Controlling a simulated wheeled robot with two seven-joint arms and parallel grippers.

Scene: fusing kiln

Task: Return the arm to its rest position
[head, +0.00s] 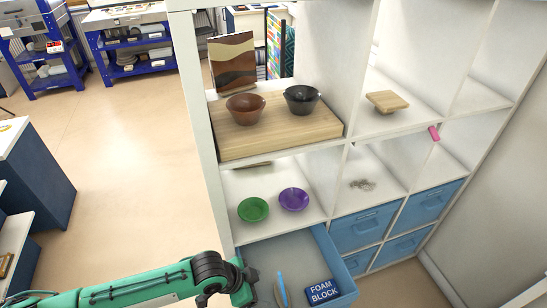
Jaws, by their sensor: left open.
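My left arm (130,290) is green with dark joints and comes in from the lower left. My left gripper (246,286) is open, with nothing seen in it. It is at the left side of an open blue drawer (340,262) low in the white shelf unit. I cannot tell whether it touches the drawer. A block labelled "FOAM BLOCK" (322,291) and a light-blue, long thin item (282,290) lie in the drawer. My right gripper is not in view.
The white shelf unit (208,130) stands beside the gripper. Above the drawer are a green bowl (253,210) and a purple bowl (294,199). Higher, a brown bowl (245,108) and a black bowl (302,99) stand on a wooden board (275,137). Floor at left is clear.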

